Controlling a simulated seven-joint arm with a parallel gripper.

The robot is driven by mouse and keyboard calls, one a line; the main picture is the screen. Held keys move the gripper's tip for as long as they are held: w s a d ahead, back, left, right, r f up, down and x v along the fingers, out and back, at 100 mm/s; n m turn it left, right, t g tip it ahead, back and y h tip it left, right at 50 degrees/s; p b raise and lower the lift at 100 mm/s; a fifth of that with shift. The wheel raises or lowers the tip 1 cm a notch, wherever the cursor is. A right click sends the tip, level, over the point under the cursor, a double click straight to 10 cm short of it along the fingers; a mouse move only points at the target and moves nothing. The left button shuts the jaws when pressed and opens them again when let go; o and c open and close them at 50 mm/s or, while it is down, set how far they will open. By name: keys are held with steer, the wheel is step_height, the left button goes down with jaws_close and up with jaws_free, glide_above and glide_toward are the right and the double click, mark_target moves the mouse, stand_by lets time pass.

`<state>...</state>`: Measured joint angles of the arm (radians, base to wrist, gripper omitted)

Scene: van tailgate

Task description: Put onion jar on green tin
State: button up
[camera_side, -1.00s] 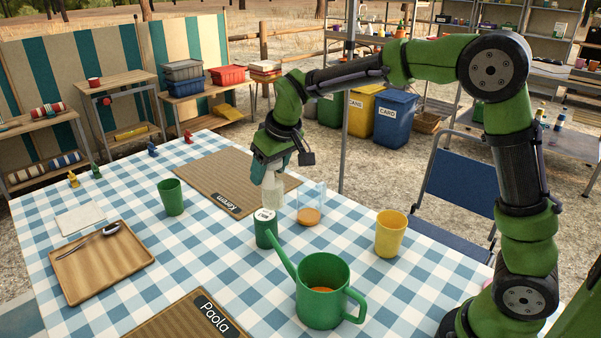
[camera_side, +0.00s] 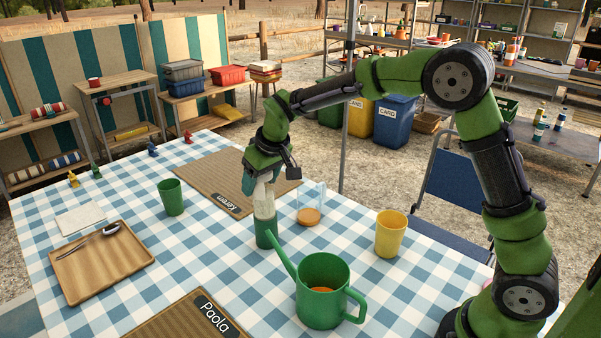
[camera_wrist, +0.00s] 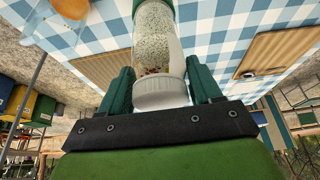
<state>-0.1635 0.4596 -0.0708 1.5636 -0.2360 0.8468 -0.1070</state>
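The onion jar (camera_side: 264,204) is clear with pale contents and a white lid; it is upright. Its base meets the top of the green tin (camera_side: 265,236), which stands on the checked cloth behind the watering can's spout. My gripper (camera_side: 262,176) is above the tin, pointing down, with its fingers around the jar's upper end. In the wrist view, the green fingers of my gripper (camera_wrist: 161,85) lie close against both sides of the white lid of the jar (camera_wrist: 155,38). The tin (camera_wrist: 158,4) shows only at the top edge, beyond the jar.
A green watering can (camera_side: 323,292) stands close in front of the tin. A yellow cup (camera_side: 390,234), a green cup (camera_side: 171,197) and a wooden tray (camera_side: 103,264) stand farther off.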

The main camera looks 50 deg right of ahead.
steer(key=o, duration=0.3)
steer(key=shift+o, duration=0.2)
steer(key=v, duration=1.2)
steer(key=s+d+f+m+t+y, duration=0.1)
steer(key=s+m, duration=0.3)
steer(key=s, duration=2)
steer(key=shift+s+d+f+t+y, duration=0.3)
steer(key=shift+f+t+y, duration=0.2)
steer(key=shift+f+t, duration=0.25)
steer(key=shift+w+r, duration=0.1)
steer(key=shift+r, duration=0.05)
